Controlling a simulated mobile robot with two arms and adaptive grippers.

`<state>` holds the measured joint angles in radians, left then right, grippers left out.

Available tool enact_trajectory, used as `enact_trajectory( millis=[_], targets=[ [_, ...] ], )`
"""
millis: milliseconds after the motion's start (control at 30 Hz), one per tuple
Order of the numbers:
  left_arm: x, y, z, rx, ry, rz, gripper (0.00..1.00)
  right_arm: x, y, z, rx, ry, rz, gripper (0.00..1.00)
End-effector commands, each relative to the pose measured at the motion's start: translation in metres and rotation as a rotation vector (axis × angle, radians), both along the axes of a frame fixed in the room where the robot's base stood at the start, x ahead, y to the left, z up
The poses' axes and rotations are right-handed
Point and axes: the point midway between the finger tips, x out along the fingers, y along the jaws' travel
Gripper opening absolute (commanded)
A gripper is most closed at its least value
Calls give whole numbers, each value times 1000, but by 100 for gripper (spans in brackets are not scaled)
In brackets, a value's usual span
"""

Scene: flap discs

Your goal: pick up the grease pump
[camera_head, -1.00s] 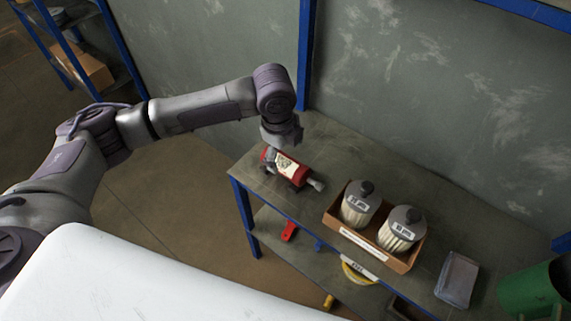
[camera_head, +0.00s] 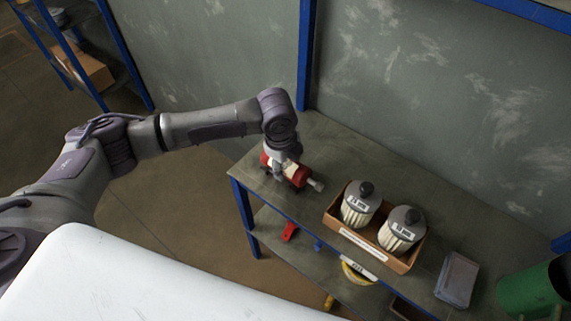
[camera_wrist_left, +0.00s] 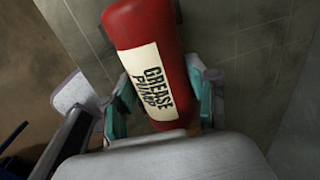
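The grease pump, a red cylinder with a white label (camera_head: 298,175), lies on the top shelf near its left end; its grey nozzle end points right. In the left wrist view the red body with its "GREASE PUMP" label (camera_wrist_left: 152,85) fills the middle. My left gripper (camera_head: 279,172) is down over the pump from above. Its teal-padded fingers (camera_wrist_left: 160,100) stand apart, one on each side of the red body. Whether either pad touches it is hard to tell. The pump still rests on the shelf. My right gripper is out of view.
A cardboard box (camera_head: 334,226) with two grey-lidded filter canisters stands right of the pump. A grey flat box (camera_head: 457,279) and a green bin (camera_head: 533,292) are further right. A wall (camera_head: 420,90) and blue post (camera_head: 306,50) stand behind. Clear shelf lies behind the pump.

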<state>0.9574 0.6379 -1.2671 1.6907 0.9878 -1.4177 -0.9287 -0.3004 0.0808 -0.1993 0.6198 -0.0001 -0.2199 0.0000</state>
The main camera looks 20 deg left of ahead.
Motion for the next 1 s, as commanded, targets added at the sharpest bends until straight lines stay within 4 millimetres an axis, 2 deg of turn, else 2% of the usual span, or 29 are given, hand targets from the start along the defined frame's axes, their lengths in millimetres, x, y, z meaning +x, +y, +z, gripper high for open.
enact_trajectory(
  millis=[33,200,300,567,667,1000],
  targets=[
    [0,0,0,0,1,0,41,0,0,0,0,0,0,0],
    [0,0,0,0,1,0,13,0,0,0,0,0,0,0],
    [0,0,0,0,1,0,0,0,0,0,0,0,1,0],
    [1,0,2,-1,-2,0,0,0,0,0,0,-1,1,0],
    [1,0,8,-2,-3,1,0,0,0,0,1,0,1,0],
    [2,0,71,-3,-5,1,0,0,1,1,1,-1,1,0]
  ],
)
